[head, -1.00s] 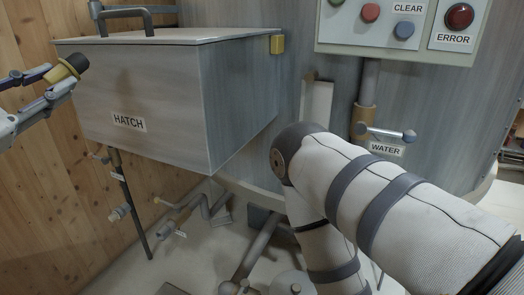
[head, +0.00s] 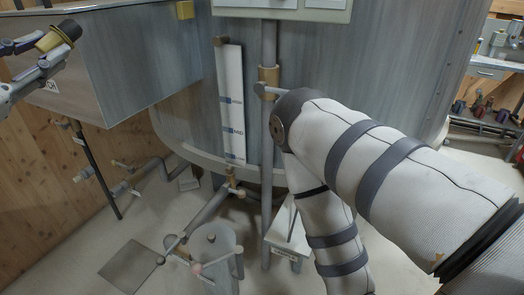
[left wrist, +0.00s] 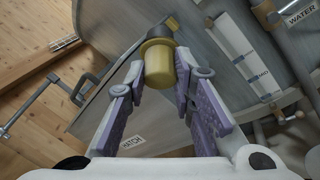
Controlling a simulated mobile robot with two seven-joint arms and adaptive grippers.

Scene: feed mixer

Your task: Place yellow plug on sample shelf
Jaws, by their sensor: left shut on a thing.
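The yellow plug (head: 52,40) with its dark cap is at the upper left of the head view. My left gripper (head: 46,48) is shut on it and holds it in the air in front of the hatch box. In the left wrist view the plug (left wrist: 158,68) sits between the two fingers. A small white shelf or stand (head: 287,235) is low beside the mixer; its label is too small to read, so I cannot tell if it is the sample shelf. My right arm crosses the right of the head view; its gripper is out of view.
The grey hatch box (head: 130,65) juts out at the upper left. The mixer drum (head: 375,80) fills the back. Pipes and a grey cylinder (head: 213,245) stand low in front. A workbench (head: 495,68) is at the far right. The floor at lower left is mostly clear.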

